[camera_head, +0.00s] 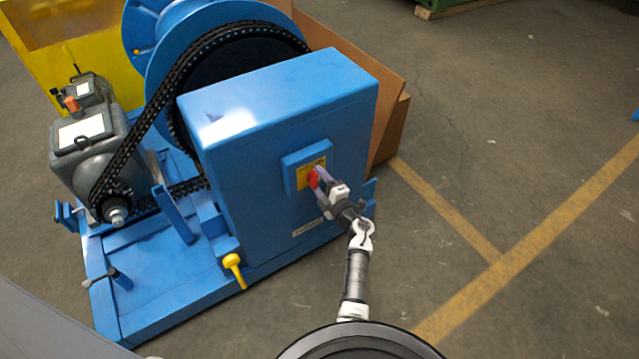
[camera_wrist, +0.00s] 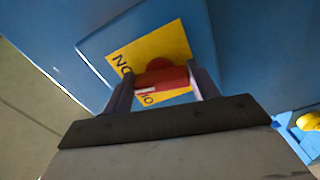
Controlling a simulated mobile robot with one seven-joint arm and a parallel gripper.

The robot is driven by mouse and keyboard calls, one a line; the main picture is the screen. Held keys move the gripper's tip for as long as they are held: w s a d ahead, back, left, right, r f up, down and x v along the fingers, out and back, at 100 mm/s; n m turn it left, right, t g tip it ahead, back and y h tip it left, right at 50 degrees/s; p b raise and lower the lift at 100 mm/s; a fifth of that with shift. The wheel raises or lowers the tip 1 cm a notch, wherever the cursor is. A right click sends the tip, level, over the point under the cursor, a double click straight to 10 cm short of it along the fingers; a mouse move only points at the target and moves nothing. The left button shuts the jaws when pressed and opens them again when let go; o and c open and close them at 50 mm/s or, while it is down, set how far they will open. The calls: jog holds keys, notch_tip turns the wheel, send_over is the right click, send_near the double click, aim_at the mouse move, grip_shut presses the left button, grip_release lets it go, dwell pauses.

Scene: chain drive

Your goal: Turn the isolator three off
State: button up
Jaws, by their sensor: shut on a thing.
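The isolator's red knob (camera_wrist: 162,78) sits on a yellow plate (camera_wrist: 125,55) with black lettering, partly hidden. In the head view the yellow plate (camera_head: 303,176) is on a raised square on the front of the blue cabinet (camera_head: 232,172). My gripper (camera_wrist: 160,88) is shut on the red knob, with one finger on each side of it. In the head view my gripper (camera_head: 317,178) reaches the knob from the lower right and covers part of it. Which number the isolator carries cannot be read.
A black chain (camera_head: 150,120) runs from the grey motor (camera_head: 95,140) to a large blue drum (camera_head: 165,45). A yellow-handled lever (camera_head: 234,268) stands low at the cabinet's front corner. The floor (camera_head: 480,150) to the right is clear, with yellow lines.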

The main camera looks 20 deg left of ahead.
jog(key=n+b, duration=0.4)
jog(key=n, duration=0.7)
jog(key=shift+s+r, duration=0.1)
jog(key=shift+r, duration=0.05)
jog(key=shift+n, duration=0.3)
jog(key=o, duration=1)
jog(key=shift+r, duration=0.1)
jog(key=b+v, duration=0.1)
jog(key=v, duration=1.2)
jog(key=shift+s+d, duration=0.25)
jog(key=shift+d, duration=0.05)
